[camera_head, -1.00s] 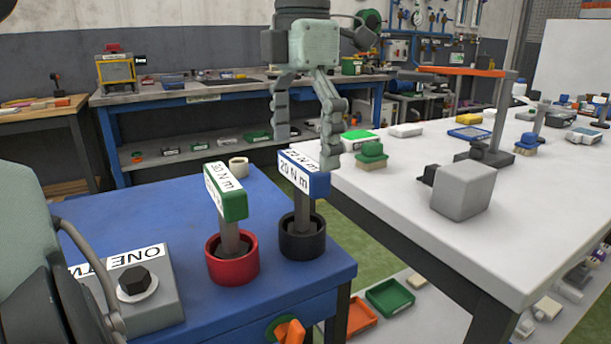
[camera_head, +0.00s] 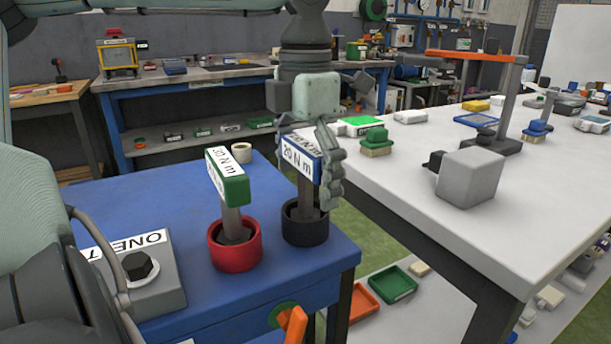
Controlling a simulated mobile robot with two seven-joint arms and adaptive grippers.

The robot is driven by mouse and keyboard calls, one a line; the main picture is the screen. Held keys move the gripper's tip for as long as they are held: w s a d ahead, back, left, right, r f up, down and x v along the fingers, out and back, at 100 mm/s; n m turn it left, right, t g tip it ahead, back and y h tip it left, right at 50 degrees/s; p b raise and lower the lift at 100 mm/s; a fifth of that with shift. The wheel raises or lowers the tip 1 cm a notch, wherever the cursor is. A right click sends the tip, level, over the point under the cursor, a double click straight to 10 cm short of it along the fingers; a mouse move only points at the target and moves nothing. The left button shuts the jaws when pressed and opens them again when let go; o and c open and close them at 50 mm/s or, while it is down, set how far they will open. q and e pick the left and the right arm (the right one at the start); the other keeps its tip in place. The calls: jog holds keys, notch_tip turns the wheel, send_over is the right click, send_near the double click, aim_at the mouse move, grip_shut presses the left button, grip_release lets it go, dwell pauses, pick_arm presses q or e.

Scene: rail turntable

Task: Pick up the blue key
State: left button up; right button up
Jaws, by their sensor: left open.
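The blue key (camera_head: 299,158) has a blue crossbar head with a white "20 N m" label on a grey shaft. It stands upright in a black round holder (camera_head: 305,224) near the right edge of the blue bench. My left gripper (camera_head: 311,170) is open and comes down from above at the key's head. One finger is just right of the head. The other finger is mostly hidden behind the head, so contact cannot be told. My right gripper is not in view.
A green "30 N m" key (camera_head: 234,185) stands in a red holder (camera_head: 234,246) close to the left. A grey block with a dark hex bolt (camera_head: 141,265) lies further left on the blue bench (camera_head: 150,200). A white table (camera_head: 400,170) is to the right.

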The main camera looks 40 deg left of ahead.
pick_arm(q)
jog(key=c, duration=1.3)
jog(key=shift+r, duration=0.1)
jog(key=shift+r, duration=0.6)
notch_tip(320, 180, up, 16)
jog(key=shift+r+p, duration=0.1)
jog(key=shift+p, duration=0.7)
jog(key=shift+r, duration=0.25)
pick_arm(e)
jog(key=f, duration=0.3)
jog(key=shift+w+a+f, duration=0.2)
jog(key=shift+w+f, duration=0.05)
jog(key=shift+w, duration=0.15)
